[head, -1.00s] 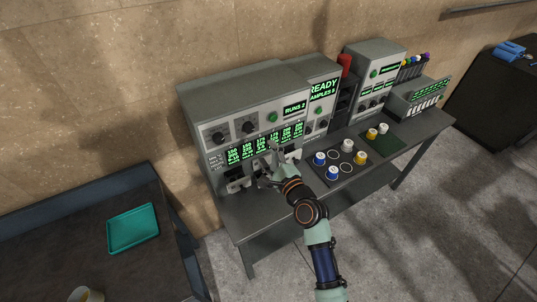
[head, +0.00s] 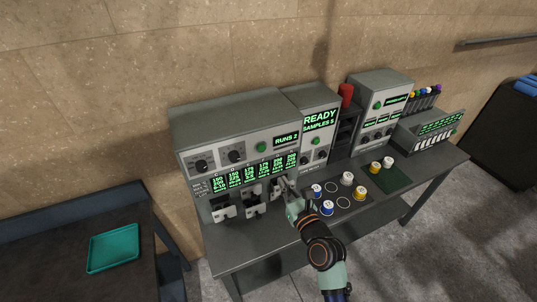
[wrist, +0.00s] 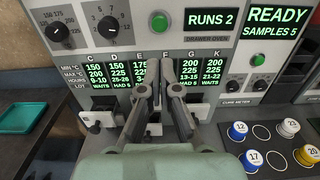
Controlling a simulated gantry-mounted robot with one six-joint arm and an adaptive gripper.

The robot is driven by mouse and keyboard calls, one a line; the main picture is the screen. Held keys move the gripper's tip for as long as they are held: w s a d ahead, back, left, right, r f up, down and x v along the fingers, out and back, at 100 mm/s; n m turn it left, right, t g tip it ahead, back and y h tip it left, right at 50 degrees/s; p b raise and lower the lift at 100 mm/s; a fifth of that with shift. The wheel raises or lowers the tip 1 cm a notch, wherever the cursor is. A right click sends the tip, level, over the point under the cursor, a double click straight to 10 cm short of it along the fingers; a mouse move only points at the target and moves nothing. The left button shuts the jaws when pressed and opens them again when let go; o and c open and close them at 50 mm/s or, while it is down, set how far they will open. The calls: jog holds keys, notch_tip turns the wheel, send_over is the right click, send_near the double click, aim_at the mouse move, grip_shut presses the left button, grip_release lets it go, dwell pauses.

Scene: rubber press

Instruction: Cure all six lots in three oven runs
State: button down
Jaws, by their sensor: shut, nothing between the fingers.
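The drawer oven (head: 240,115) is a grey cabinet whose display reads RUNS 2. Its lot panel (wrist: 103,73) has columns C, D, E, F, G and K. Small drawers with handles (head: 222,208) sit below the panel. My gripper (head: 284,184) is shut and empty in front of the panel's right half; in the wrist view its fingertips (wrist: 160,68) overlap columns E and F. I cannot tell whether it touches anything. The cure meter (head: 318,120) reads READY, SAMPLES 5.
Blue-topped cups (wrist: 238,131), a white-topped cup (head: 347,179) and a yellow-topped cup (head: 360,194) stand on a ringed dark mat. More cups stand on a green mat (head: 398,180). A teal tray (head: 113,248) lies on the left table. The oven's knobs (wrist: 113,27) and green button (wrist: 159,22) are close.

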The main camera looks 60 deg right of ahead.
aim_at(262, 150)
jog(key=b+x, duration=0.2)
jog(key=x, duration=1.2)
jog(key=shift+w, duration=0.15)
